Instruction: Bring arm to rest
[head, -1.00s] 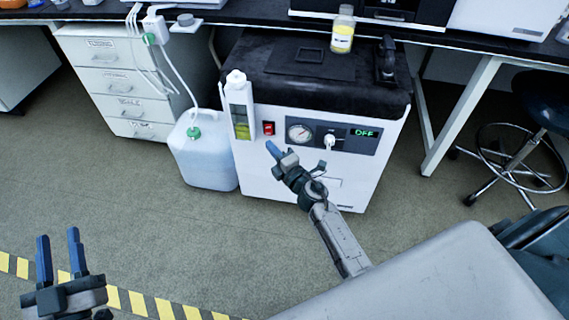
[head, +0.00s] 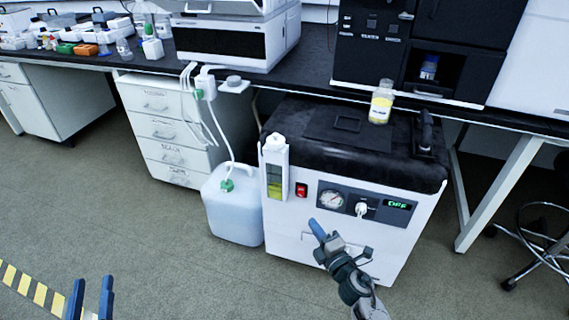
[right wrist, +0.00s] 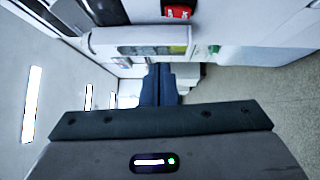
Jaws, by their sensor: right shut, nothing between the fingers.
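My right gripper (head: 318,229) is in front of the white pump unit, below its red switch (head: 301,190). Its blue fingers are together with nothing between them; they also show in the right wrist view (right wrist: 160,84). My left gripper (head: 89,298) is at the bottom left of the head view, with its two blue fingers apart and nothing visible between them. The white pump unit (head: 289,236) has a gauge (head: 332,199), a knob (head: 361,209) and a green display (head: 398,205) that reads OFF.
A white jug (head: 233,213) with a green cap stands on the floor left of the unit. A bottle with yellow liquid (head: 381,103) stands on the unit's black top. The bench (head: 320,75) runs behind, with drawers (head: 166,130) at left. Floor at left is open.

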